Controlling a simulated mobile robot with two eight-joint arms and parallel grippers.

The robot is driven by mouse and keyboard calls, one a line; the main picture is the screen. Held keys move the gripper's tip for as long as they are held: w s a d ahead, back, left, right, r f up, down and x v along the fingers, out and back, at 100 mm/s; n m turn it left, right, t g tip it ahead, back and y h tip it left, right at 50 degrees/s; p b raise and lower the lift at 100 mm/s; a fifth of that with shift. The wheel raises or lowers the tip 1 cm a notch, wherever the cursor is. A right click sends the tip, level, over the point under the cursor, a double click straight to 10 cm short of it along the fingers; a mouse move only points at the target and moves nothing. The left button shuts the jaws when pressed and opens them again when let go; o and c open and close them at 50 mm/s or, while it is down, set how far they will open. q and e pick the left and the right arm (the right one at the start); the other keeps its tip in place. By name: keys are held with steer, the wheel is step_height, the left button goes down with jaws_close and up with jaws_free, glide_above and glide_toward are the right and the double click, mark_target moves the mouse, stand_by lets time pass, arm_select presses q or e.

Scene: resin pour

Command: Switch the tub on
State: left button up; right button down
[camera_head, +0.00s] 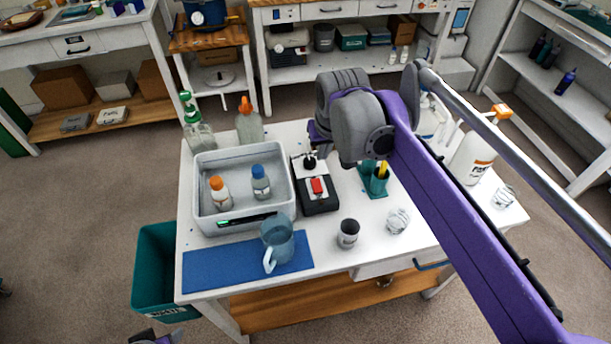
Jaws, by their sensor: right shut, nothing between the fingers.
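The grey open tub (285,205) stands on the white table's left half, with a dark panel (255,218) on its front edge and a small green light at the panel's left end. Two bottles, one orange-capped (220,194) and one blue-capped (261,184), stand in it. My right gripper (309,164) is shut and empty, pointing down over the back of a black box with a red switch (317,187), right of the tub. Whether it touches the box cannot be told. A scrap of my left arm shows at the bottom edge; its fingers are not clear.
A blue mat (205,270) with a blue jug (278,243) lies before the tub. A grey cup (348,233) and a clear cup (397,221) stand right of it. Spray bottles (249,126) stand behind the tub. A teal bin (157,262) is on the floor at left.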

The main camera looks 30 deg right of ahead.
mark_target(316, 181)
stand_by(0.3)
steer(key=x, duration=0.4)
steer(key=b+x, duration=0.1)
steer(key=x, duration=0.9)
steer(key=shift+s+b, duration=0.3)
steer(key=shift+s, duration=0.05)
steer(key=shift+w+f+g, duration=0.15)
steer(key=shift+f+g, duration=0.15)
